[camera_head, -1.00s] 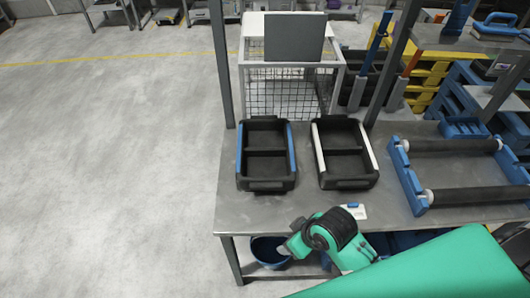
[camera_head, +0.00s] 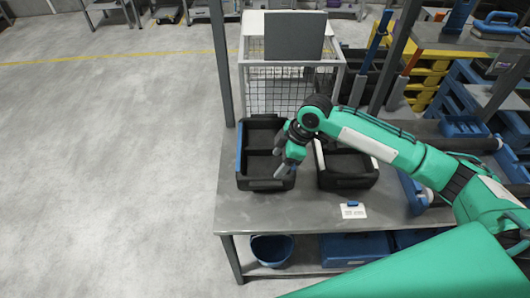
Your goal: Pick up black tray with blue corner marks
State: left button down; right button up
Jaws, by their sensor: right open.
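The black tray with blue edge strips (camera_head: 242,160) sits on the left part of the grey metal table. It has two compartments, and its right side is partly hidden by my right gripper. My right gripper (camera_head: 279,160) is over the tray's right side, open, with its fingers pointing left and down. I cannot tell whether it touches the tray. My left gripper is out of view.
A second black tray with white strips (camera_head: 348,182) stands just right, partly behind my right arm. A blue roller frame (camera_head: 414,192) is farther right. A label card (camera_head: 352,211) lies in front on the table (camera_head: 270,214). A wire cage (camera_head: 285,92) stands behind.

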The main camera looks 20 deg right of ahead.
jog(key=w+d+r, duration=0.1)
jog(key=d+r, duration=0.1)
jog(key=p, duration=0.2)
send_over(266, 180)
jog(key=d, duration=0.2)
notch_tip(266, 180, down, 8)
jog(key=shift+d, duration=0.15)
jog(key=shift+s+a+f, duration=0.15)
jog(key=shift+a+f, duration=0.05)
jog(key=shift+f, duration=0.3)
jog(key=p+x, duration=0.2)
jog(key=x, duration=0.1)
jog(key=shift+s+f, duration=0.15)
jog(key=shift+f, duration=0.2)
jog(key=shift+a+f, duration=0.15)
jog(key=shift+f, duration=0.25)
jog(key=shift+c, duration=0.4)
jog(key=c, duration=1.1)
jog(key=shift+c, duration=0.4)
